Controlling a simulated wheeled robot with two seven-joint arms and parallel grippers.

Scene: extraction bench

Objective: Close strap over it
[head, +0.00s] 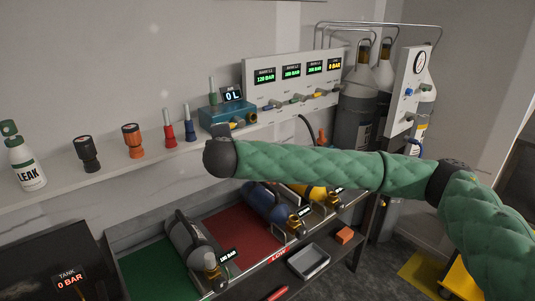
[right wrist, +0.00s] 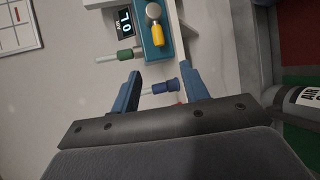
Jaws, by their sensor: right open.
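A grey cylinder (head: 192,243) lies on the green section of the bench tray; part of it, with a label, shows at the right edge of the right wrist view (right wrist: 298,98). A blue cylinder (head: 268,203) lies in the red section, and a yellow cylinder (head: 312,193) lies right of it, partly behind my arm. I cannot make out a strap on any of them. My right gripper (right wrist: 163,75) is open and empty, its blue fingers spread in front of the shelf tools. In the head view my green-sleeved right arm hides its jaws. My left gripper is not in view.
A grey tray (head: 309,262) and orange block (head: 345,236) sit below. Tall cylinders (head: 362,98) stand behind.

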